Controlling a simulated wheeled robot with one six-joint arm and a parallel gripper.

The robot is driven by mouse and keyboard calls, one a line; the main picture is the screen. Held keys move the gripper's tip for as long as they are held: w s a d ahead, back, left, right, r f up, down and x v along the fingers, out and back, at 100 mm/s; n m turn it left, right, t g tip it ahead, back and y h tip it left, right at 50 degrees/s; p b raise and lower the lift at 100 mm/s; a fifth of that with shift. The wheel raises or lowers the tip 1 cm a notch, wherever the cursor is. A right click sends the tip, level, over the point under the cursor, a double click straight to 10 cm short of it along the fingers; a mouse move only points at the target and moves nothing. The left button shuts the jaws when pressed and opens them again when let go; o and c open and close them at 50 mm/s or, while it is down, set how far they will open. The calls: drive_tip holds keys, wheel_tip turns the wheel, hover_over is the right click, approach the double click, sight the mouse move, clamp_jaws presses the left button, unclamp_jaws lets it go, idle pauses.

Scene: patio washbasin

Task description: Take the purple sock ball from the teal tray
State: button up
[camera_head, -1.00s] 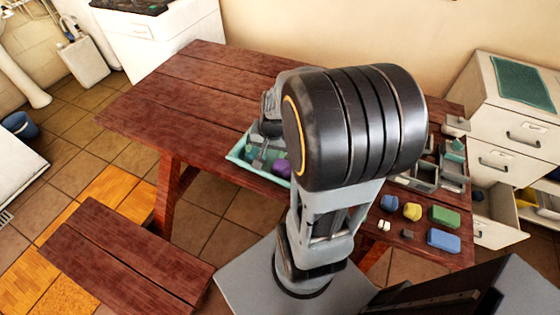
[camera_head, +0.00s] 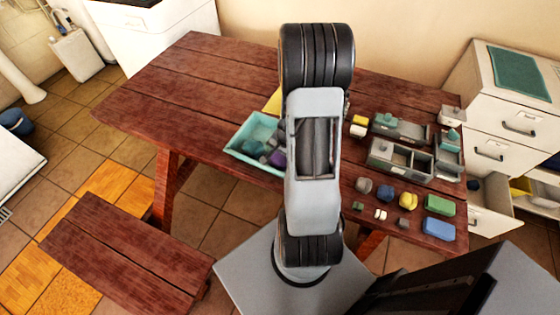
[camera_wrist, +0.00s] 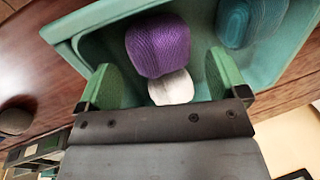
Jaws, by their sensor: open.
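The purple sock ball (camera_wrist: 158,45) lies in the teal tray (camera_wrist: 68,22), close to a tray wall. It also shows in the head view (camera_head: 277,159), partly hidden by my arm. My gripper (camera_wrist: 160,75) is open in the wrist view, with green fingers spread left and right. The purple ball is between and just beyond the fingertips, and I see no grip on it. A small white ball (camera_wrist: 172,88) sits between the fingers, nearer the palm. A teal ball (camera_wrist: 236,24) lies in the tray to the right. In the head view my arm hides the gripper.
The tray stands on the dark red wooden table (camera_head: 190,85). Right of my arm are grey bins (camera_head: 402,160), a green block (camera_head: 439,204), a blue block (camera_head: 438,229) and several small balls. White drawers (camera_head: 505,120) stand at the right. The table's left part is clear.

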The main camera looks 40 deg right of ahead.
sight(280, 158)
drive_tip(key=shift+b+x, duration=0.75)
drive_tip(key=shift+x, duration=1.8)
drive_tip(key=shift+s+d, duration=0.1)
drive_tip(key=shift+d, duration=0.05)
drive_tip(key=c, duration=0.7)
drive_tip(key=shift+r, duration=0.1)
